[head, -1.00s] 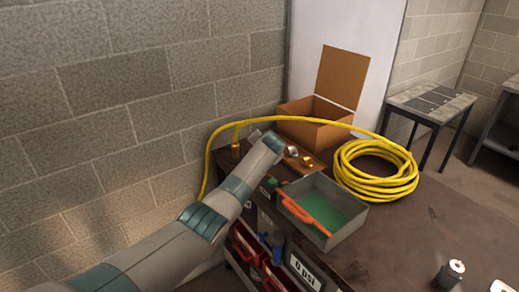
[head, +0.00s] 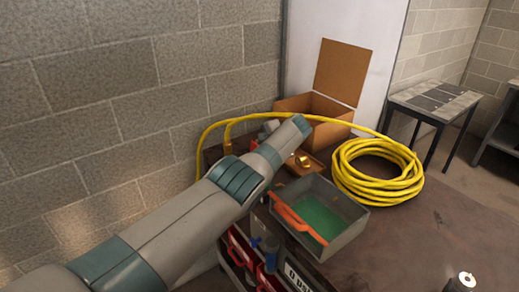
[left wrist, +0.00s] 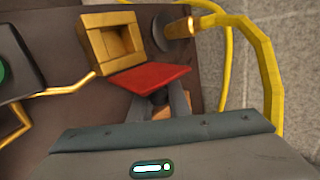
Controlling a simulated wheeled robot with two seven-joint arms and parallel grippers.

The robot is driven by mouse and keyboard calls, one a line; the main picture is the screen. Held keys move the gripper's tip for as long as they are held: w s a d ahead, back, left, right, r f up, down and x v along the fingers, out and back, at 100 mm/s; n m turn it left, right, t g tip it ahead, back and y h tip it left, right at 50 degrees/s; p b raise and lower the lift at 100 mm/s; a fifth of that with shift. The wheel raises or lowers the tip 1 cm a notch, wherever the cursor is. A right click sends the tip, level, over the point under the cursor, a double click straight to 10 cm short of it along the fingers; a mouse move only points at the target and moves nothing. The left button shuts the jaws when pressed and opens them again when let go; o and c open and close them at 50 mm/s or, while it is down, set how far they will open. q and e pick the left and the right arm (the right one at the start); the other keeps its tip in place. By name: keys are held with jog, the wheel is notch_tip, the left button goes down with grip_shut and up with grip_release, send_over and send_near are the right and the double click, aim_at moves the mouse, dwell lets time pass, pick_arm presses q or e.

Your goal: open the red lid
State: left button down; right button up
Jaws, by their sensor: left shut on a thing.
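In the left wrist view, the red lid (left wrist: 150,77) juts out from the lower edge of a small brass-coloured square box (left wrist: 98,49). The box's front opening shows uncovered. My left gripper (left wrist: 165,97) is at the underside of the lid with its fingers shut on it; the exact contact is partly hidden. My right gripper is not in view.
A grey tray (head: 350,232) with an orange handle and green bottom stands right of my arm. A coiled yellow hose (head: 385,188) lies behind it, and its line runs past the work spot to the wall. A cardboard box (head: 300,104) stands behind. The bench's right side is mostly clear.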

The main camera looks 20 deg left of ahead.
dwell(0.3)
pick_arm(q)
jog(key=c, duration=1.7)
grip_release()
jog(key=shift+o, duration=0.2)
jog(key=shift+d+r, duration=0.1)
jog(key=shift+s+d+r+p, duration=0.2)
jog(key=shift+d+r+p, duration=0.2)
jog(key=shift+r+p, duration=0.15)
jog(key=shift+p+v, duration=0.45)
jog(key=shift+v, duration=0.35)
jog(key=b+v, duration=0.3)
jog(key=v, duration=1.1)
jog(key=shift+s+d+f, duration=0.15)
